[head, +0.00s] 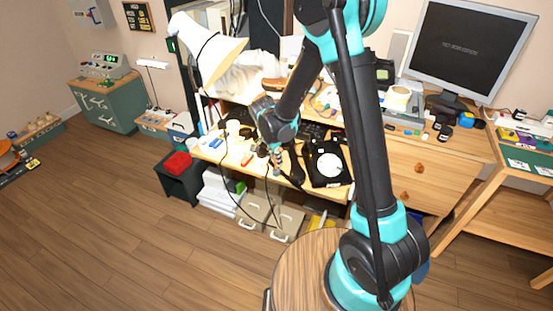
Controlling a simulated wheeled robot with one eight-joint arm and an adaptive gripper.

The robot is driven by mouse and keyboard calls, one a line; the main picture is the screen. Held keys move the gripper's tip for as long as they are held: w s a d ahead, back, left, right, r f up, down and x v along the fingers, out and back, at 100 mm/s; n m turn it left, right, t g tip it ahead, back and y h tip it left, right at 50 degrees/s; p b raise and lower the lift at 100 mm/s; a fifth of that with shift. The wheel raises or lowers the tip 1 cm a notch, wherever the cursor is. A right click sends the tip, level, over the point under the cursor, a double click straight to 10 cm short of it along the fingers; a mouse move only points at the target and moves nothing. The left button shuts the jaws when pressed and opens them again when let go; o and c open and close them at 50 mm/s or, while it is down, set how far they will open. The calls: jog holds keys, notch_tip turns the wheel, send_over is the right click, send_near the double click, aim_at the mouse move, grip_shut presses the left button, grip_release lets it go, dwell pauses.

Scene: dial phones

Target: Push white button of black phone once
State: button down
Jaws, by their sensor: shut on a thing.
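The black phone (325,175) lies on the wooden desk, a flat black body with a round white dial (329,164). A dark curved piece, which looks like its handset, lies just left of it. My gripper (278,170) points down over the desk's front part, left of the phone and apart from its dial. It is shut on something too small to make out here. The white button cannot be told apart from the rest of the phone at this size.
A white lamp (210,52) stands at the desk's left. Papers and small items lie left of my gripper. A monitor (468,47) stands back right. Drawers (420,168) are at the right. Cables hang at the desk's front edge. The floor at left is clear.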

jog(key=shift+x, duration=1.05)
jog(key=shift+s+a+f, duration=0.1)
jog(key=shift+s+a, duration=0.05)
jog(key=shift+a, duration=0.05)
jog(key=c, duration=1.5)
grip_release()
jog(key=shift+o, duration=0.2)
jog(key=v, duration=1.2)
